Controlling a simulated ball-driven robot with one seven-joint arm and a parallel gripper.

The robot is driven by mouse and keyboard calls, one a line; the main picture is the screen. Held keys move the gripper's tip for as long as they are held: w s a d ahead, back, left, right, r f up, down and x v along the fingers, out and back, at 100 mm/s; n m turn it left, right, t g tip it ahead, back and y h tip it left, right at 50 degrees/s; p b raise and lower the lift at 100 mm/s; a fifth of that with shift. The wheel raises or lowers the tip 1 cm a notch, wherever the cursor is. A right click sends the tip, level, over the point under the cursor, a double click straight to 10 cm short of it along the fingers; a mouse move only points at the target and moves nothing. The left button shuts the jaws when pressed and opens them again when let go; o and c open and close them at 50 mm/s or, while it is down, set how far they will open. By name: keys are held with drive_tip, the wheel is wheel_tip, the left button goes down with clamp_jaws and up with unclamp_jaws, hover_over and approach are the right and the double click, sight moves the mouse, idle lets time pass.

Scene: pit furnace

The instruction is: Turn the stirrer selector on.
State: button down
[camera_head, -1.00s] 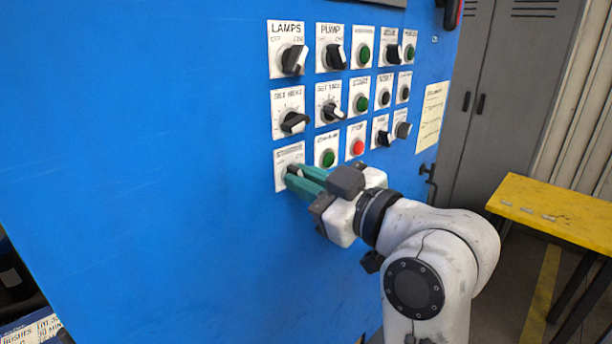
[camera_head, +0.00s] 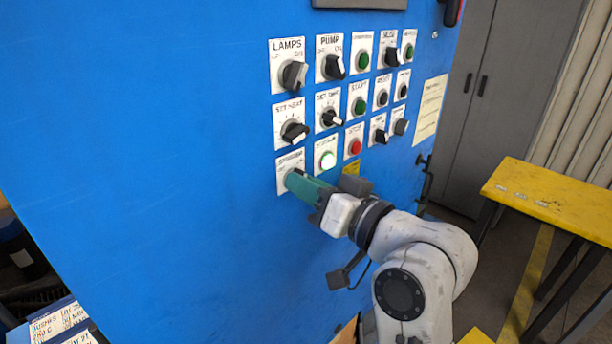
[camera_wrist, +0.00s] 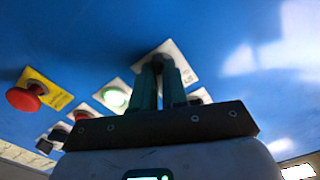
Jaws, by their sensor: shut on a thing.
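The stirrer selector's white label plate (camera_head: 290,162) is at the lower left of the button group on the blue panel. My gripper (camera_head: 292,180) is shut on the stirrer selector, and its green fingers cover most of the knob in the head view. In the wrist view, the dark knob of the stirrer selector (camera_wrist: 158,64) shows between the two fingertips (camera_wrist: 158,74), in front of its white plate (camera_wrist: 183,64). The knob's exact pointing direction is hidden. The round green lamp (camera_head: 327,160) just right of the selector glows brightly, also in the wrist view (camera_wrist: 116,98).
The red button (camera_head: 355,147) and a set-heat selector (camera_head: 295,131) are close by, with more knobs above. A red mushroom button (camera_wrist: 24,98) on a yellow plate shows in the wrist view. A yellow table (camera_head: 550,200) stands at right. The panel left of the selector is bare.

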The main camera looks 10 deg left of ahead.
drive_tip(key=shift+m, duration=0.5)
drive_tip(key=c, duration=1.2)
unclamp_jaws()
drive_tip(key=shift+o, duration=0.2)
drive_tip(key=b+v, duration=0.2)
drive_tip(key=v, duration=0.8)
drive_tip(key=shift+s+d, duration=0.25)
drive_tip(key=shift+d, duration=0.1)
